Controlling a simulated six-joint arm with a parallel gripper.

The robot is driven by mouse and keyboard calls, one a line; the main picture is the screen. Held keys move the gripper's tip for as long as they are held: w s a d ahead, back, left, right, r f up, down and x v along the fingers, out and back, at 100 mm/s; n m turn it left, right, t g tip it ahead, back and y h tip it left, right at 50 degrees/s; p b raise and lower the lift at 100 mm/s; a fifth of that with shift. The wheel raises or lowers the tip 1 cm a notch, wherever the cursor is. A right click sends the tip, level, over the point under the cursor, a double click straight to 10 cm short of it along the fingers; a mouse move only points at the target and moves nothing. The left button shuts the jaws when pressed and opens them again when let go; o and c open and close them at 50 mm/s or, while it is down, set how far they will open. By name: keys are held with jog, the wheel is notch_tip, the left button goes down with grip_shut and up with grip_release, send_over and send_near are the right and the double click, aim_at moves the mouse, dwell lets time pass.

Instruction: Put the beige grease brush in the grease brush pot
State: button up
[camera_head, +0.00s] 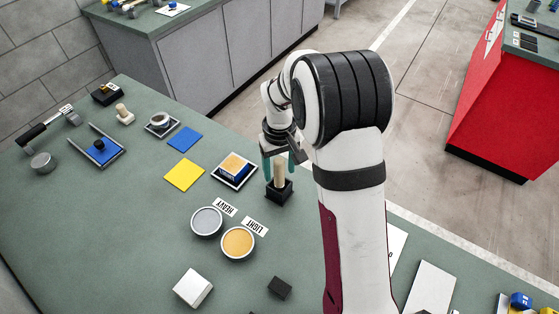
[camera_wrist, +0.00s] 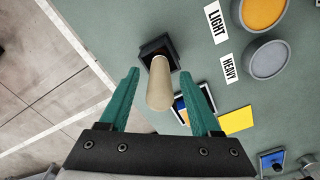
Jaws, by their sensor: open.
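The beige grease brush (camera_head: 279,174) stands roughly upright with its lower end inside the small black square pot (camera_head: 279,191). In the wrist view the brush handle (camera_wrist: 160,90) rises toward the camera from the dark pot (camera_wrist: 153,47). My gripper (camera_head: 279,167) is open above the pot, with its green fingers on either side of the handle. In the wrist view a gap shows between each finger and the handle, with the gripper (camera_wrist: 159,74) around its upper part. The brush's lower end is hidden in the pot.
Grey (camera_head: 207,221) and orange (camera_head: 238,242) round dishes lie near HEAVY and LIGHT labels. A white block (camera_head: 193,288) and dark block (camera_head: 280,287) are nearer.

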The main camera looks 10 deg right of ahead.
notch_tip(320, 180, up, 11)
jog(key=shift+r, duration=0.2)
jog(key=shift+s+r, duration=0.2)
jog(key=shift+r, duration=0.05)
jog(key=s+a+m+y, duration=0.1)
jog(key=s+m, duration=0.6)
jog(key=s, duration=2.1)
jog(key=shift+s+a+r+m+y, duration=0.25)
jog(key=shift+a+m+y, duration=0.15)
jog(key=shift+a, duration=0.5)
